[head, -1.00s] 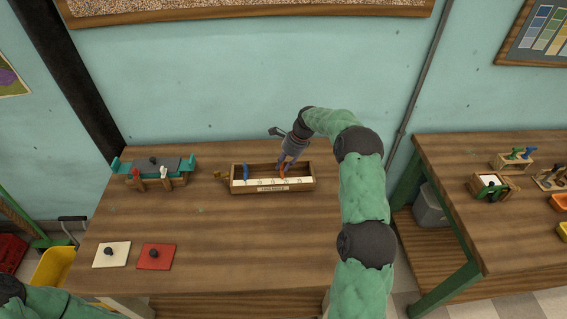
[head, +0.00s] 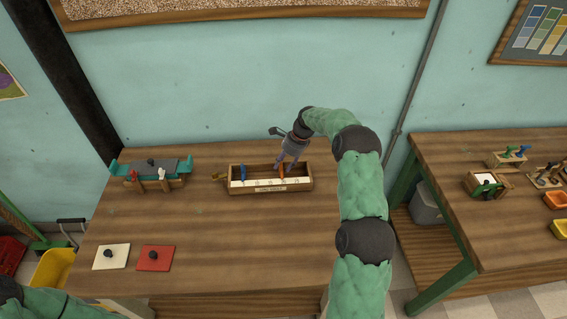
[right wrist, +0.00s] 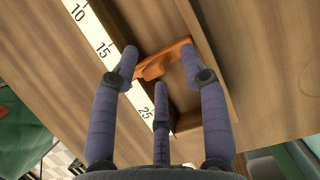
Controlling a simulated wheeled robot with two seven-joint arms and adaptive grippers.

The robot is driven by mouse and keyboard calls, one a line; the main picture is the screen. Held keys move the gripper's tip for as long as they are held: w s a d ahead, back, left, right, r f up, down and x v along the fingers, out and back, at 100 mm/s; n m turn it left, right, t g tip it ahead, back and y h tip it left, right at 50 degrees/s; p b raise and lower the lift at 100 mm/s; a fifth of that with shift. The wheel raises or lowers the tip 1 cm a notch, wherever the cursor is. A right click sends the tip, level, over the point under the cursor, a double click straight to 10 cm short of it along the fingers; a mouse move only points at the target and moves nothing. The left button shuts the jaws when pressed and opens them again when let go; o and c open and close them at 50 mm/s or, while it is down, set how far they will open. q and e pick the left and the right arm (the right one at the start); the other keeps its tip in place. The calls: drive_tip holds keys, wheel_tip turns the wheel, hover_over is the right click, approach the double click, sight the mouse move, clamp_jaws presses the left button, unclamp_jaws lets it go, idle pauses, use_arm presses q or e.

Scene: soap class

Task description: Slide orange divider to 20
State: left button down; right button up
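The orange divider (right wrist: 160,62) stands across the long wooden box (head: 301,183) on the table. In the head view the orange divider (head: 281,168) shows partly behind my fingers. In the right wrist view it lies beside the white number strip (right wrist: 98,42), between the 15 and 25 marks; the 20 is hidden by my finger. My right gripper (right wrist: 157,65) is down at the box with its fingers spread around the divider: two by its ends, the third on the near side. A firm grip does not show. My left gripper is out of view; only my left arm shows at the lower left.
A blue divider (head: 243,172) stands near the left end of the box. A teal-and-wood rack (head: 152,173) is farther left. White (head: 112,256) and red (head: 155,258) knobbed plates lie at the front left. The table in front of the box is clear.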

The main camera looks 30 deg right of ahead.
drive_tip(key=v, duration=1.2)
drive_tip(key=shift+a, duration=0.1)
